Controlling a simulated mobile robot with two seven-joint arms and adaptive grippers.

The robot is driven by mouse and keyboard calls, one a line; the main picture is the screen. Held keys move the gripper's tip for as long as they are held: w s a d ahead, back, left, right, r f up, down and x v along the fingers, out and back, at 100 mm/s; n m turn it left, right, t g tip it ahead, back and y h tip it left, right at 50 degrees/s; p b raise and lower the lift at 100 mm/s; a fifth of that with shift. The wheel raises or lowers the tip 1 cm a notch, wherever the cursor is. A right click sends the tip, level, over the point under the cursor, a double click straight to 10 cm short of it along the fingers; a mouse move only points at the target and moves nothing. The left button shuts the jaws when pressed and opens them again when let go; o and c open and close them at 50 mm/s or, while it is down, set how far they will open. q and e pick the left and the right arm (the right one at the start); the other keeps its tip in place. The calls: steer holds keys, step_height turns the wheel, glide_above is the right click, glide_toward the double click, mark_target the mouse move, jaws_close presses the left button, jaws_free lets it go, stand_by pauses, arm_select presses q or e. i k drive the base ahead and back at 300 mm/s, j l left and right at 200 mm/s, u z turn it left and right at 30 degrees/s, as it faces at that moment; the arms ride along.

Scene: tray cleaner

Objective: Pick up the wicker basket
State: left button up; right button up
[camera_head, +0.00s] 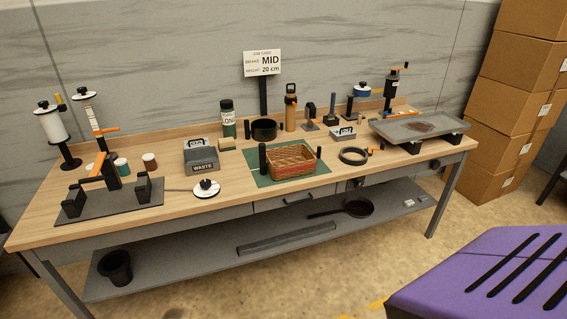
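The wicker basket (291,163) is brown and woven, with a reddish band. It sits upright on a green mat (263,181) near the front middle of the wooden workbench (224,204). A dark upright cylinder (262,157) stands right at the basket's left end, and a smaller dark piece shows at its right end. I cannot tell whether these touch the basket. Neither of my grippers is in view.
A waste box (203,160) stands left of the mat, and a black ring (354,156) lies to its right. A black pot (264,130) and an orange bottle (291,112) stand behind. A grey tray (420,127) is at the right. Cardboard boxes (512,100) are stacked beyond.

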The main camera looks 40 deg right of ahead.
mark_target(292, 161)
steer(key=l+z, duration=0.35)
steer(key=l, duration=0.15)
steer(key=i+l+z, duration=0.15)
steer(key=l+z, duration=0.15)
steer(key=i+l+z, duration=0.15)
steer(key=l+z, duration=0.2)
steer(key=l, duration=0.2)
